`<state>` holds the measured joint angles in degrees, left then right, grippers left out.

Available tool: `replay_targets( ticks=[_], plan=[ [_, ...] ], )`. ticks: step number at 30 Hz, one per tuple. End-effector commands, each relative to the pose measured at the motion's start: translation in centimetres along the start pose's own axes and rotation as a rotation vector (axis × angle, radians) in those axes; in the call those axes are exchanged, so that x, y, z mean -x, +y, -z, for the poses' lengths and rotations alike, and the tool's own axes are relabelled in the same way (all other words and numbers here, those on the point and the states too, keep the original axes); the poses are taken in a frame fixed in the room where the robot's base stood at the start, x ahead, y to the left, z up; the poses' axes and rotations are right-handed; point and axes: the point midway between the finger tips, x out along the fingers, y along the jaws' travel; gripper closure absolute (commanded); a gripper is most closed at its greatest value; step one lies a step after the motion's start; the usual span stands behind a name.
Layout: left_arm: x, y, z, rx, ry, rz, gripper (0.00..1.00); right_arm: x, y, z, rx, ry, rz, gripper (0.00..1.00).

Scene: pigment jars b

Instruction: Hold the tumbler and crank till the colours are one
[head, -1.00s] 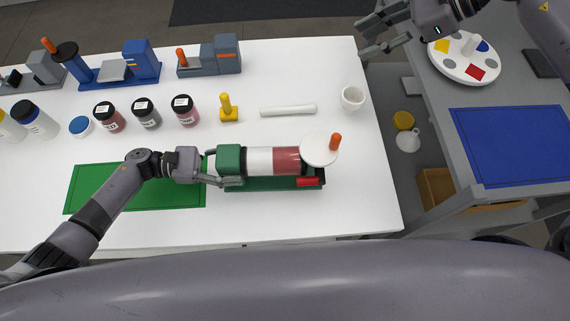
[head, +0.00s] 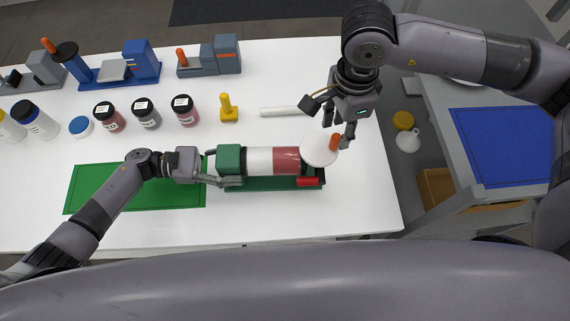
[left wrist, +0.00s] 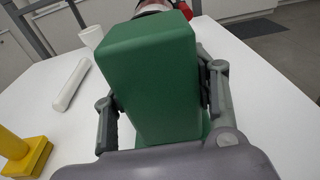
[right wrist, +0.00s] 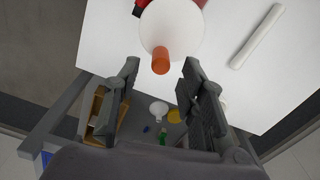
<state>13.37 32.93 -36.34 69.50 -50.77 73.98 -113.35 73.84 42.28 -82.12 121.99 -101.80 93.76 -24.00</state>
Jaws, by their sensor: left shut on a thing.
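The tumbler lies on its side on a green base (head: 262,184). Its drum (head: 272,160) shows a white part on the left and a dull red part on the right. A green end block (head: 229,159) is at its left end. A white crank disc (head: 318,149) with an orange handle (head: 335,141) is at its right end. My left gripper (head: 222,168) is shut on the green end block, which fills the left wrist view (left wrist: 155,75) between the fingers. My right gripper (head: 341,138) is open at the orange handle; in the right wrist view the handle (right wrist: 161,61) is just beyond the fingertips.
A red piece (head: 308,182) sits at the base's right end. Several jars (head: 147,113), a yellow stamp-like piece (head: 228,109) and a white rod (head: 280,111) lie behind the tumbler. A green mat (head: 135,190) is to the left. The table's front strip is clear.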

Motion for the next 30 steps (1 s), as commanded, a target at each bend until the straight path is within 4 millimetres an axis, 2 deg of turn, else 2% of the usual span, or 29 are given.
replay_targets(
  ticks=[1,9,21,30],
  plan=[
    [0.0,-0.5,0.9,0.011,0.017,0.006,0.89,-0.8,0.1,0.0,0.000,0.000,-0.003,0.62],
    [0.0,-0.5,0.9,0.011,0.018,0.005,0.89,-3.4,0.0,0.0,-0.002,-0.001,-0.001,0.62],
    [0.0,-0.5,0.9,0.011,0.018,0.005,0.89,-4.0,0.0,0.0,-0.001,-0.002,0.000,0.62],
    [0.0,-0.5,0.9,0.011,0.018,0.005,0.89,-4.0,0.0,0.0,-0.001,-0.002,0.000,0.82]
  ],
)
